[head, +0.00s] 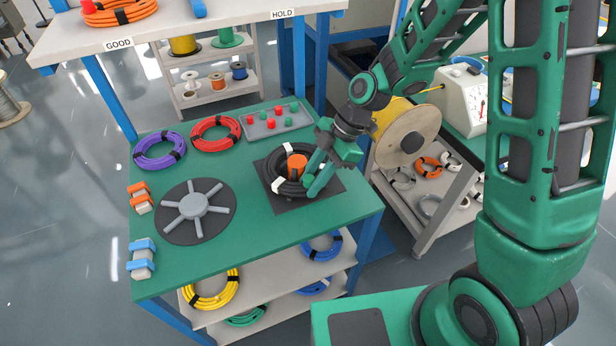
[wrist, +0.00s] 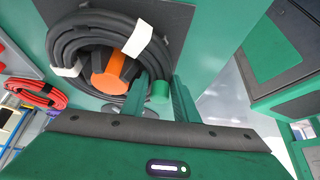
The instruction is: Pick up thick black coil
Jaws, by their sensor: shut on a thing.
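The thick black coil (head: 279,183) lies on a dark square mat (head: 328,184) on the green table, with white tape bands on it. An orange-topped post (head: 297,162) stands inside the coil's ring. My gripper (head: 312,184) reaches down at the coil's right side, with its fingers shut on the coil. In the wrist view the coil (wrist: 84,36) fills the upper left, around the orange post (wrist: 112,66). The green fingers (wrist: 160,95) meet the coil's near side, and the exact contact is partly hidden.
On the table are a purple coil (head: 159,151), a red coil (head: 215,133), a tray (head: 262,130) with red and green pieces, and a grey spoked turntable (head: 193,206). A cable spool and machine stand at the right. The table's front middle is clear.

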